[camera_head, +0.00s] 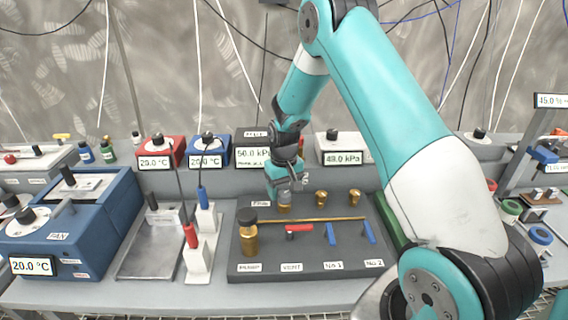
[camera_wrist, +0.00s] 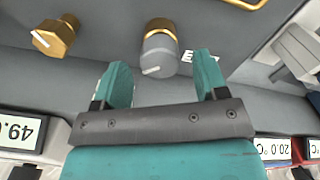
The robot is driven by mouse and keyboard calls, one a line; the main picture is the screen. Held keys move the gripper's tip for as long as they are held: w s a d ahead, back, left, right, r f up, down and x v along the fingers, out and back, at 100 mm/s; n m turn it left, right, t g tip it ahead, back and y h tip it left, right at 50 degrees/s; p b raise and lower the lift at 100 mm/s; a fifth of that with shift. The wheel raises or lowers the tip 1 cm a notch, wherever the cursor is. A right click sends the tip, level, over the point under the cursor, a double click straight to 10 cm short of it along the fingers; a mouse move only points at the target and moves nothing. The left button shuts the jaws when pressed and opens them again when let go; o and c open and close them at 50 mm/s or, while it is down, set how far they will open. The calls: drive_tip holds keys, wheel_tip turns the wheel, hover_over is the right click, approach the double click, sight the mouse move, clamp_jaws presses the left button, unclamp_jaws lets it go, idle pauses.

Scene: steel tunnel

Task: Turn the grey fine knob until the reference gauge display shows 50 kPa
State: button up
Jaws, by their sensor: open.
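The grey fine knob (camera_wrist: 160,55) has a brass collar and a white pointer line. It lies between the spread fingers of my gripper (camera_wrist: 160,62) in the wrist view, with a gap on each side. In the head view my gripper (camera_head: 284,188) hangs over the knob (camera_head: 284,206), partly covering it. A display on a dark box reads 50.0 kPa (camera_head: 253,154); its right end is close behind my arm. Another display, on a white box, reads 49.0 kPa (camera_head: 343,158). I cannot read which one is labelled the reference gauge.
Two brass knobs (camera_head: 321,197) (camera_head: 354,197) stand right of the grey knob. The dark panel (camera_head: 300,270) also holds a brass pipe, a red lever (camera_head: 298,229), blue levers (camera_head: 330,233) and a black-topped brass fitting (camera_head: 248,238). A blue bath (camera_head: 80,230) is left.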

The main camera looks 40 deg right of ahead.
sight(284, 193)
wheel_tip(284, 193, up, 16)
drive_tip(key=b, duration=0.1)
drive_tip(key=shift+b, duration=0.35)
drive_tip(key=s+a+r+n+y, duration=0.1)
drive_tip(key=s+a+r+n, duration=0.25)
drive_tip(key=s+a, duration=0.45)
drive_tip(key=s+a+r+n+y, duration=0.2)
drive_tip(key=s+a+n, duration=0.3)
drive_tip(key=s+a, duration=1.1)
drive_tip(key=s+y, duration=0.1)
drive_tip(key=s, duration=0.3)
drive_tip(key=shift+s+r, duration=0.15)
drive_tip(key=shift+r, duration=0.1)
